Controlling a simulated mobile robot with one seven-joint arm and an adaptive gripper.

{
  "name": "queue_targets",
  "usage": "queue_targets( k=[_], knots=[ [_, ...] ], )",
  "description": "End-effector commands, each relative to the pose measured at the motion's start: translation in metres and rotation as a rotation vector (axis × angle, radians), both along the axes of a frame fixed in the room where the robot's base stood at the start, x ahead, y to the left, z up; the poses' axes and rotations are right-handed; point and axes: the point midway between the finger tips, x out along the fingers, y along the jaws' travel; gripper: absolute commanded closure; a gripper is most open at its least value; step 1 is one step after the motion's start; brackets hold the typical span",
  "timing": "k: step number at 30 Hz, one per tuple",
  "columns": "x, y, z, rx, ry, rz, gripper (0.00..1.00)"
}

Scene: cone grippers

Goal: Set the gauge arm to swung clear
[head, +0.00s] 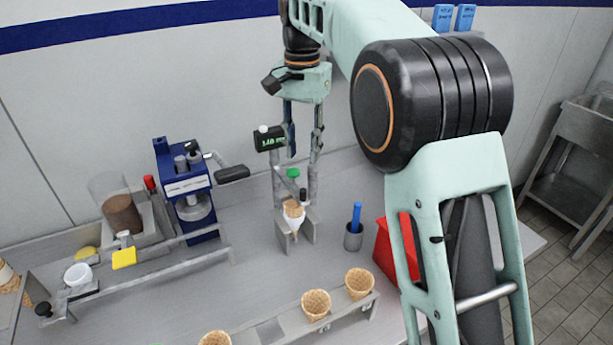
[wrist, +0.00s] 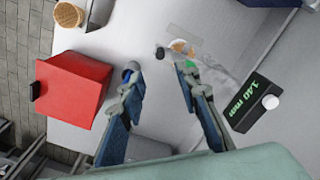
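The gauge stands at the back of the counter, with a black display (head: 268,138) reading about 140 mm; the display also shows in the wrist view (wrist: 251,103). Below it, a waffle cone (head: 293,211) sits upright in a grey holder (head: 284,237). A green cap (head: 293,173) and a small black knob (head: 303,194) show just above the cone. The gauge arm's exact line is hard to tell, being thin and partly behind a finger. My gripper (head: 304,152) is above the holder, fingers pointing down, open and apart. In the wrist view, the gap between its fingertips (wrist: 157,75) looks empty.
A blue press (head: 183,190) with a black handle stands to the left. A grey cup with a blue tool (head: 355,218) and a red bin (head: 385,255) stand to the right. Bare counter lies between rack and gauge.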

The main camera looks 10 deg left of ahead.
Motion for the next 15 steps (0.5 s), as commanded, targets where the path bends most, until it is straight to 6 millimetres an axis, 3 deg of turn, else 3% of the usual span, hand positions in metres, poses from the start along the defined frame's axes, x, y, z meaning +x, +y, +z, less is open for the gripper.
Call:
queue_targets(
  k=[15],
  knots=[
    [-0.001, 0.000, -0.087, 0.000, 0.002, -0.001, 0.70]
  ],
)
